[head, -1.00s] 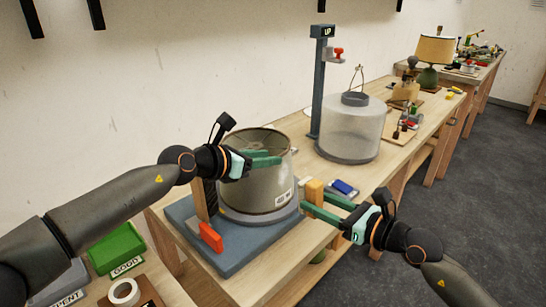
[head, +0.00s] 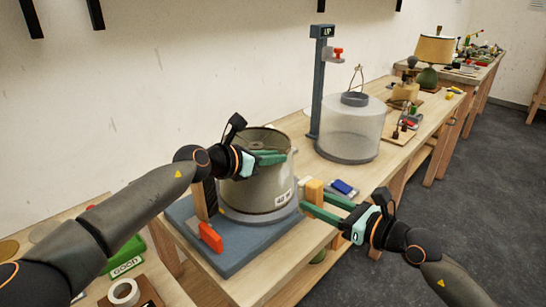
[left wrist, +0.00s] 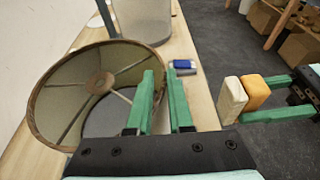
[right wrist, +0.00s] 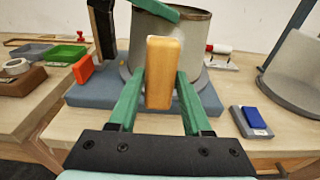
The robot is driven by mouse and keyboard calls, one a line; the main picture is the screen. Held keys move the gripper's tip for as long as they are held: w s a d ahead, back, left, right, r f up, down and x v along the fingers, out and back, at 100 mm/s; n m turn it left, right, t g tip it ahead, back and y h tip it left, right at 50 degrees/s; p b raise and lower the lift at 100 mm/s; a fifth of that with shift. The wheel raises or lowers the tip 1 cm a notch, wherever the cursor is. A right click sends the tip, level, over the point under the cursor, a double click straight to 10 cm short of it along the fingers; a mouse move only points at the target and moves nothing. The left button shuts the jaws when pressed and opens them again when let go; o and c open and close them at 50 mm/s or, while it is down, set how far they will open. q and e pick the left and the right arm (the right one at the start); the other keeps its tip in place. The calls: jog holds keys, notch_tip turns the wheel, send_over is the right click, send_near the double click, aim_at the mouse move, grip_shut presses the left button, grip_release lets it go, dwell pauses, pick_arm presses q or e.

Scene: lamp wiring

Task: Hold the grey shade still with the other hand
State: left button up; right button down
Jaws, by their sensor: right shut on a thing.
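The grey shade (head: 254,195), an open drum, stands on a blue-grey base (head: 241,259); its "40 W" label faces me. Its open top and inner spokes show in the left wrist view (left wrist: 75,75). My left gripper (head: 287,157) is at its upper rim with the fingers apart; whether both touch the wall cannot be told. My right gripper (head: 315,197) is shut on an orange block (right wrist: 164,75) with a pale side, right of the shade. In the left wrist view, the block (left wrist: 256,91) is apart from the shade. The shade's far lower side is hidden.
A red-orange piece (head: 210,237) stands at the base's front. A translucent shade (head: 349,131) stands behind, beside a post marked UP (head: 320,80). A blue-and-white item (head: 344,188) lies right of the base. A green tray (right wrist: 63,54) and tape roll (head: 123,292) are at left.

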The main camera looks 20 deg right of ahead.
dwell(1.8)
dwell(0.4)
dwell(2.1)
jog(key=n+y, duration=0.1)
jog(key=y, duration=0.1)
send_near(277, 183)
jog(key=shift+w+a+r+g, duration=0.1)
jog(key=shift+w+a, duration=0.15)
jog(key=shift+w, duration=0.2)
jog(key=shift+w+a+g, duration=0.1)
jog(key=shift+w+a, duration=0.15)
jog(key=shift+w, duration=0.2)
jog(key=shift+w+a+r+g, duration=0.1)
jog(key=shift+w+a, duration=0.15)
jog(key=shift+w, duration=0.15)
jog(key=shift+x, duration=1.25)
jog(key=shift+w+d+f, duration=0.1)
